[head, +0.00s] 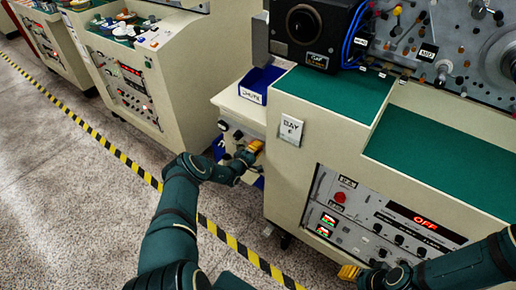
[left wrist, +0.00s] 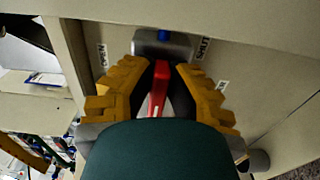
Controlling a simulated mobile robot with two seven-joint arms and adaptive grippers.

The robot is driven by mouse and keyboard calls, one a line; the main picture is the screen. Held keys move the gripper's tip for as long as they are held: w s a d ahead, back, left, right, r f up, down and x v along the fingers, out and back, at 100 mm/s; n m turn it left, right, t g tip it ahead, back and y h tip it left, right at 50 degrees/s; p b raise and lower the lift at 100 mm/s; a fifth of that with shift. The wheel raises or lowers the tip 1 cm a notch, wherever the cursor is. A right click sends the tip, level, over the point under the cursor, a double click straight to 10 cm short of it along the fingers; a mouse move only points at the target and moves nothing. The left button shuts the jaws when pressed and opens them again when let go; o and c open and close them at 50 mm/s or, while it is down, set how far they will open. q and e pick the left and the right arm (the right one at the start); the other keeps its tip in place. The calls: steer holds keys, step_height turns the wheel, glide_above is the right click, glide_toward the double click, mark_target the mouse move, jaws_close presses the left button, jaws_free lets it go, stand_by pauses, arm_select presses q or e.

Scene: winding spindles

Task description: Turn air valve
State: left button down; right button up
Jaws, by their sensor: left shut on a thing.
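The air valve shows in the left wrist view as a grey metal body (left wrist: 147,47) with a red lever handle (left wrist: 160,83). An OPEN label (left wrist: 102,55) is on its left and a SHUT label (left wrist: 203,48) on its right. The lever lies between the yellow fingers of my left gripper (left wrist: 159,88), which is shut on it. In the head view my left gripper (head: 255,147) is at the front of the cream cabinet, left of the BAY sign, and hides the valve. My right gripper (head: 348,272) is at the bottom right, its fingers too small to judge.
A blue bin (head: 258,84) sits on the cabinet above my left gripper. A control panel (head: 370,225) with a red button and a lit OFF display faces me on the right. Yellow-black floor tape (head: 133,168) runs along the machines; the floor left of it is clear.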

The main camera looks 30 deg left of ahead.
arm_select(q)
steer(key=c, duration=1)
jaws_free()
steer(key=shift+w, duration=0.1)
steer(key=shift+o, duration=0.2)
steer(key=s+a, duration=0.1)
steer(key=s, duration=1.1)
